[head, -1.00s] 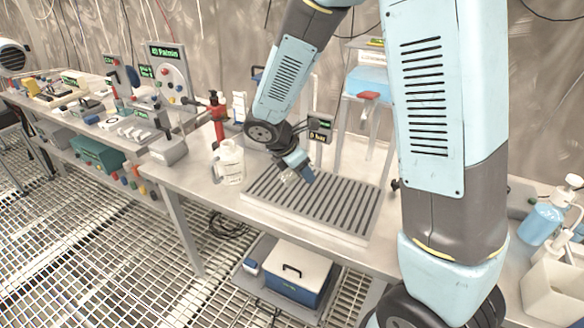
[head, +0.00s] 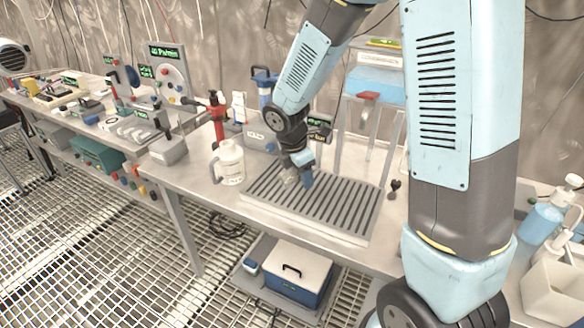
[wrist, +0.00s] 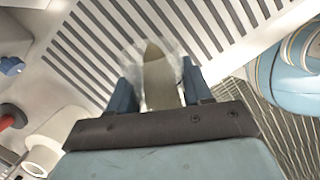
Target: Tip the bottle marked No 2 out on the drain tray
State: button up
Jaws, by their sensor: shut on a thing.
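My gripper (head: 298,178) is low over the drain tray (head: 347,217), a slatted grey tray on the bench. It points down, shut on a small clear bottle (head: 288,176). In the wrist view, the blue fingers stand on either side of the clear bottle (wrist: 136,58), and a pointed grey-brown shape shows between them. The tray's dark slots (wrist: 95,35) lie behind it. No mark can be read on the bottle, and I cannot tell its tilt or whether it touches the tray.
A white jug (head: 229,165) with a handle stands just left of the tray. A red stand (head: 217,118) and a grey box (head: 262,138) are behind it. A frame with a blue tank (head: 375,84) rises behind the tray. The tray's right part is clear.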

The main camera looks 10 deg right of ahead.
jog(key=shift+f+g+y, duration=0.4)
jog(key=shift+y, duration=0.4)
jog(key=shift+w+d+y, duration=0.1)
jog(key=shift+d+y, duration=0.05)
jog(key=shift+y, duration=0.15)
jog(key=shift+g+y, duration=0.4)
jog(key=shift+y, duration=0.1)
jog(key=shift+r+y, duration=0.1)
jog(key=shift+y, duration=0.4)
dwell(1.4)
jog(key=shift+h, duration=0.4)
jog(key=shift+t+h, duration=0.4)
jog(key=shift+h, duration=0.5)
